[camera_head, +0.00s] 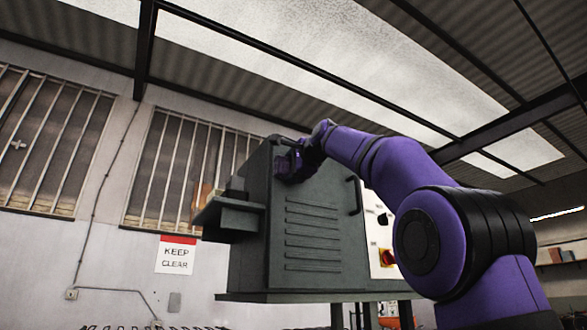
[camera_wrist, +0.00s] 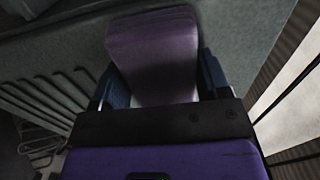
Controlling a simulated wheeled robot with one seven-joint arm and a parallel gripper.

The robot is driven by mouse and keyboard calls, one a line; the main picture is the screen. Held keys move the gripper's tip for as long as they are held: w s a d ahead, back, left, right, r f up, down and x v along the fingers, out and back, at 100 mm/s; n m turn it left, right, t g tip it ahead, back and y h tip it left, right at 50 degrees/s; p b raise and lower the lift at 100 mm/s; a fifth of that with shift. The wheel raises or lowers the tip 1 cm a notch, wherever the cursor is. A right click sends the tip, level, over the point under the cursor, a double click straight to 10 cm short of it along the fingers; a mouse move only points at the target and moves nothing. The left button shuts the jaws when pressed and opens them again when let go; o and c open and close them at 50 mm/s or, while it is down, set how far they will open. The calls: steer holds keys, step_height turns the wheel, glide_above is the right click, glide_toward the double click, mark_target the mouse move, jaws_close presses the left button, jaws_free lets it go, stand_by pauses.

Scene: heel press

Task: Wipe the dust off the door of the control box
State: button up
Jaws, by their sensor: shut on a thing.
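The control box is a dark grey-green metal cabinet (camera_head: 245,265) in the middle of the head view. Its louvred door (camera_head: 325,215) has rows of slots and a black handle (camera_head: 355,195) at the right. My gripper (camera_head: 290,163) is at the upper left of the door. In the wrist view its blue fingers are shut on a mauve pad (camera_wrist: 153,60), a sponge or folded cloth. The pad's far end is at the grey-green face; I cannot tell whether it touches. I cannot make out distinct dust on the door.
A dark shelf-like bracket (camera_head: 228,218) juts out left of the cabinet. A pale panel with a red and yellow switch (camera_head: 387,257) is at its right side. A KEEP CLEAR sign (camera_head: 175,256) hangs on the wall below barred windows (camera_head: 165,175).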

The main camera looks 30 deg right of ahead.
steer(key=shift+s, duration=3)
steer(key=shift+s, duration=0.1)
steer(key=s, duration=0.2)
steer(key=shift+s, duration=0.4)
